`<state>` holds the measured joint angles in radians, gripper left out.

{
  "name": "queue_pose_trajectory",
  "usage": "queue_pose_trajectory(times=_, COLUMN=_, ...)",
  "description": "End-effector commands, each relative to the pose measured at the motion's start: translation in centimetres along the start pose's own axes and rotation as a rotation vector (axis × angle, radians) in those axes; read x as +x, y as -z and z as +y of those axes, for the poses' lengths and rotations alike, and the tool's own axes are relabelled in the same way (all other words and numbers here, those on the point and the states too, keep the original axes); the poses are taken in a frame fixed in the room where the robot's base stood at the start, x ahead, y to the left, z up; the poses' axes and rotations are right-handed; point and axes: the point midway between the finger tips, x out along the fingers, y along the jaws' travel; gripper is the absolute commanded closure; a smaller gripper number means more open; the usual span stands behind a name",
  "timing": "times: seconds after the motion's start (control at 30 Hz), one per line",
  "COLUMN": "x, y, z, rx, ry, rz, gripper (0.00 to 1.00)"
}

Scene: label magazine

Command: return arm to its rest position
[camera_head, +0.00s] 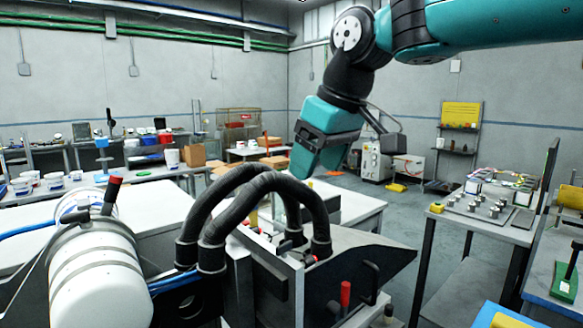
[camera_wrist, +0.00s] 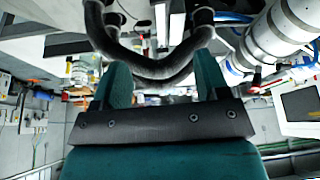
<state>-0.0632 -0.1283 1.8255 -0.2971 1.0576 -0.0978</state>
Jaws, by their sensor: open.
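My teal arm reaches in from the top right in the head view. My gripper (camera_head: 304,168) hangs from it, pointing down, just behind and above the black hoses (camera_head: 262,185) of the machine. In the wrist view my gripper (camera_wrist: 162,80) shows two teal fingers set apart, with nothing held between them. The hoses (camera_wrist: 150,68) cross the picture beyond the fingers; I cannot tell whether they touch.
A white cylinder (camera_head: 100,270) stands at the lower left. A red-handled lever (camera_head: 345,294) rises at the machine's front. A side table (camera_head: 490,222) with metal parts stands at the right. Long benches (camera_head: 150,178) line the back left. Open floor (camera_head: 405,205) lies between.

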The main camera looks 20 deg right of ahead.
Motion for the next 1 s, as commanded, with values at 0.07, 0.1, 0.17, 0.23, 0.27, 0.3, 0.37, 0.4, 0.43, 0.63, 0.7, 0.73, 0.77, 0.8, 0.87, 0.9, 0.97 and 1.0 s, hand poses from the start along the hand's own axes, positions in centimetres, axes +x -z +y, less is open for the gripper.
queue_pose_trajectory(times=0.07, x=0.0, y=0.0, z=0.0, rx=0.000, ry=0.000, rz=0.000, gripper=0.32)
queue_pose_trajectory(times=0.1, x=0.1, y=0.0, z=0.0, rx=-0.001, ry=0.001, rz=-0.001, gripper=0.32)
queue_pose_trajectory(times=0.17, x=0.4, y=-0.4, z=-0.4, rx=-0.005, ry=0.008, rz=-0.006, gripper=0.32)
queue_pose_trajectory(times=0.23, x=1.4, y=-1.5, z=-1.6, rx=-0.018, ry=0.033, rz=-0.021, gripper=0.32)
queue_pose_trajectory(times=0.27, x=2.1, y=-2.3, z=-2.4, rx=-0.025, ry=0.050, rz=-0.031, gripper=0.32)
queue_pose_trajectory(times=0.3, x=3.1, y=-3.5, z=-3.6, rx=-0.038, ry=0.076, rz=-0.046, gripper=0.32)
queue_pose_trajectory(times=0.37, x=4.8, y=-6.0, z=-5.9, rx=-0.058, ry=0.125, rz=-0.075, gripper=0.32)
queue_pose_trajectory(times=0.4, x=5.9, y=-7.9, z=-7.4, rx=-0.069, ry=0.159, rz=-0.094, gripper=0.32)
queue_pose_trajectory(times=0.43, x=6.6, y=-9.2, z=-8.5, rx=-0.077, ry=0.183, rz=-0.108, gripper=0.32)
queue_pose_trajectory(times=0.63, x=9.6, y=-17.0, z=-13.7, rx=-0.102, ry=0.308, rz=-0.183, gripper=0.32)
queue_pose_trajectory(times=0.7, x=9.9, y=-18.4, z=-14.6, rx=-0.104, ry=0.330, rz=-0.195, gripper=0.32)
queue_pose_trajectory(times=0.73, x=10.1, y=-18.8, z=-14.8, rx=-0.104, ry=0.336, rz=-0.200, gripper=0.32)
queue_pose_trajectory(times=0.77, x=10.1, y=-19.1, z=-14.9, rx=-0.104, ry=0.340, rz=-0.202, gripper=0.32)
queue_pose_trajectory(times=0.8, x=10.1, y=-19.1, z=-14.9, rx=-0.104, ry=0.340, rz=-0.202, gripper=0.32)
queue_pose_trajectory(times=0.87, x=10.1, y=-19.1, z=-14.9, rx=-0.104, ry=0.340, rz=-0.202, gripper=0.32)
queue_pose_trajectory(times=0.9, x=10.1, y=-19.1, z=-14.9, rx=-0.104, ry=0.340, rz=-0.202, gripper=0.32)
queue_pose_trajectory(times=0.97, x=10.1, y=-19.1, z=-14.9, rx=-0.104, ry=0.340, rz=-0.202, gripper=0.32)
queue_pose_trajectory(times=1.0, x=10.1, y=-19.1, z=-14.9, rx=-0.104, ry=0.340, rz=-0.202, gripper=0.32)
